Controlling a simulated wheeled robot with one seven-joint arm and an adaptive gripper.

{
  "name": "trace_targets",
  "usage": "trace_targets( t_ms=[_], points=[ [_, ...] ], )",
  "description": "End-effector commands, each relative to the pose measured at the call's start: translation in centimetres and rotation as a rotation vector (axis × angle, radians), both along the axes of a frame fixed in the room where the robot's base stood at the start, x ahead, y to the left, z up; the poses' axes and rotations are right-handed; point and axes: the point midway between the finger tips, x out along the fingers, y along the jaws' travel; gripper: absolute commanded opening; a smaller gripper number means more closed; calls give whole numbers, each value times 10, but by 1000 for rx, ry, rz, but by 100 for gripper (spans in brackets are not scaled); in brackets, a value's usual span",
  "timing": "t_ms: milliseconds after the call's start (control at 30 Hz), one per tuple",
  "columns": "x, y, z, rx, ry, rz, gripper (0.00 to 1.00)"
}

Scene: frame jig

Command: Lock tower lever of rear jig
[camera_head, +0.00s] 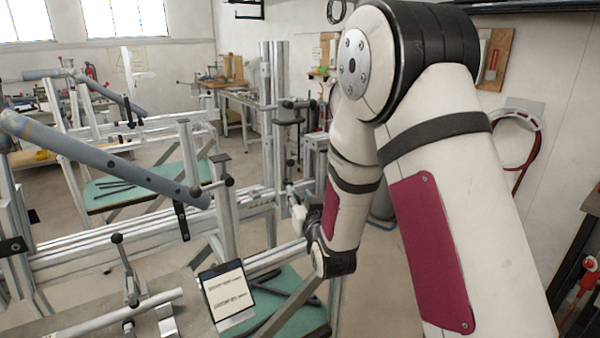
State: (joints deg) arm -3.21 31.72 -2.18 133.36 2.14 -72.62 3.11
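A frame jig of aluminium profiles (110,240) stands in front of me, holding a grey-blue tube (100,160). A post on it carries a lever with black knobs (213,187). A taller tower (280,75) stands behind, left of my arm, with black clamps and handles (290,118) on its right side. Which lever belongs to the rear jig is not certain. My gripper (291,192) is small in view, just left of my wrist, near the tall tower's lower part. Its fingers are too small to tell their opening, and I cannot tell whether it touches anything.
A second jig with a tube (85,85) stands at the back left. A bench with a toggle clamp (130,285) and a label card (227,295) is at the front left. Workbenches (240,100) line the back. My arm hides much of the right side.

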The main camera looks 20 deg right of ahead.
Motion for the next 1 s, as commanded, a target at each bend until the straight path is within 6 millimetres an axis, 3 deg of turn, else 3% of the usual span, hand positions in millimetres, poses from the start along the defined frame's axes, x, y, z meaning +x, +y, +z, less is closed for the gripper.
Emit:
trace_targets(
  t_ms=[267, 800, 1000],
  points=[
    [11, 1, -4, -2, -45, 1, 29],
    [108, -1, -4, -2, -44, 0, 29],
    [132, -1, -4, -2, -44, 1, 29]
  ],
)
